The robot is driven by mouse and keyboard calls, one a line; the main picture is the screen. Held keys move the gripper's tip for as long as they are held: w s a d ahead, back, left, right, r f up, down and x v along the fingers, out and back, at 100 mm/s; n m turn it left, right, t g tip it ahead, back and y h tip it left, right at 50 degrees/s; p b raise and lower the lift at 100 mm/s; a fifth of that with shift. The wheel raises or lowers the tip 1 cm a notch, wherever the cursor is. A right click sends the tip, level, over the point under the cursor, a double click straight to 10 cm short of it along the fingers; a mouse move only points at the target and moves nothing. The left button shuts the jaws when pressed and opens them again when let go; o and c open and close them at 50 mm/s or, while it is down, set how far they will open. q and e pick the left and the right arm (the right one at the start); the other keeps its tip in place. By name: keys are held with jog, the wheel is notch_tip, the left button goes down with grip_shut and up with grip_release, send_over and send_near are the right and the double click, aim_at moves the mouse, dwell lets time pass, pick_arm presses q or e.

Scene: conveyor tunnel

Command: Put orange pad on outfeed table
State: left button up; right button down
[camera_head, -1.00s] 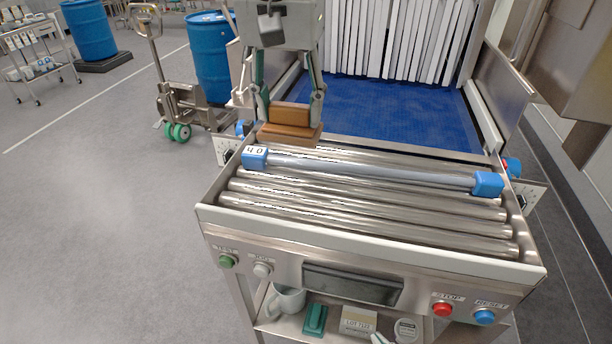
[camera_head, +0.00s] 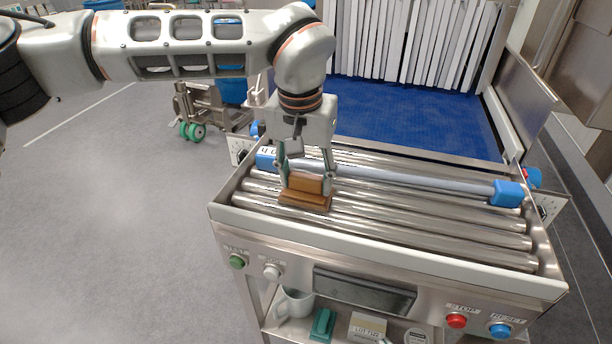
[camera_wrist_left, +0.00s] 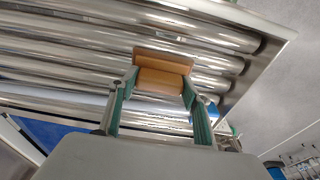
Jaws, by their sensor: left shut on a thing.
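The orange pad (camera_head: 304,199) is a brown-orange block with a wider flat base and a raised grip. My left gripper (camera_head: 307,180) is shut on its raised part, with one finger at each end. The pad is at the left front of the outfeed table's rollers (camera_head: 400,215); whether it touches them I cannot tell. The left wrist view shows the pad (camera_wrist_left: 161,79) between the green-lined fingers (camera_wrist_left: 160,92), above the rollers. My right gripper is not in view.
A grey bar with blue ends (camera_head: 400,178) lies across the rollers behind the pad. The blue belt (camera_head: 410,115) and white strip curtain (camera_head: 420,45) are beyond. Buttons line the front panel (camera_head: 365,290). A shelf below holds a mug (camera_head: 295,303) and small items.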

aim_at(304, 197)
pick_arm(q)
jog(key=o, duration=1.2)
jog(key=shift+f, duration=0.1)
jog(key=shift+o, duration=0.2)
jog(key=shift+r, duration=0.4)
notch_tip(304, 197, up, 12)
jog(key=s, duration=0.1)
jog(key=shift+s+a+f, duration=0.25)
jog(key=shift+s+a, duration=0.05)
jog(key=shift+s, duration=0.1)
